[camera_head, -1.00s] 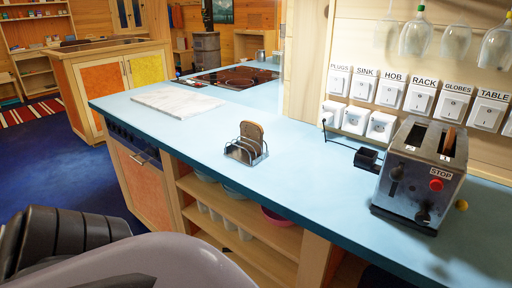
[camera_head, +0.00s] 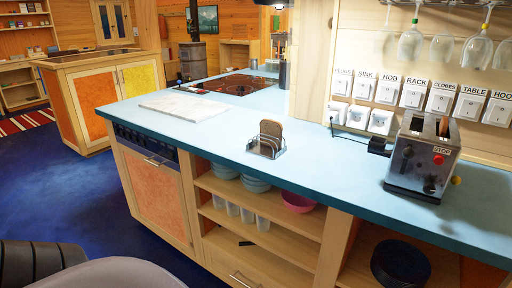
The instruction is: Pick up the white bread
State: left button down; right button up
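A slice of bread (camera_head: 271,129) with a brown crust stands upright in a metal toast rack (camera_head: 265,151) on the blue counter. The rack hides its lower part. A second brown slice (camera_head: 444,127) pokes up from a slot of the silver toaster (camera_head: 420,160) at the right. I cannot tell from their colour which slice is the white bread. Neither of my grippers shows in the head view; only parts of my own body are at the bottom left.
The blue counter (camera_head: 225,140) is clear around the rack. A white marble board (camera_head: 184,107) lies to its left, with a dark hob (camera_head: 240,84) behind. Wine glasses (camera_head: 411,42) hang above the toaster. Open shelves below hold bowls and glasses. Blue floor is free at the left.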

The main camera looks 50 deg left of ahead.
aim_at(443, 126)
jog(key=u, duration=1.1)
jog(key=i+u, duration=0.35)
jog(key=i, duration=0.25)
jog(key=i+l+z, duration=0.15)
jog(key=l, duration=0.35)
jog(key=k, duration=0.05)
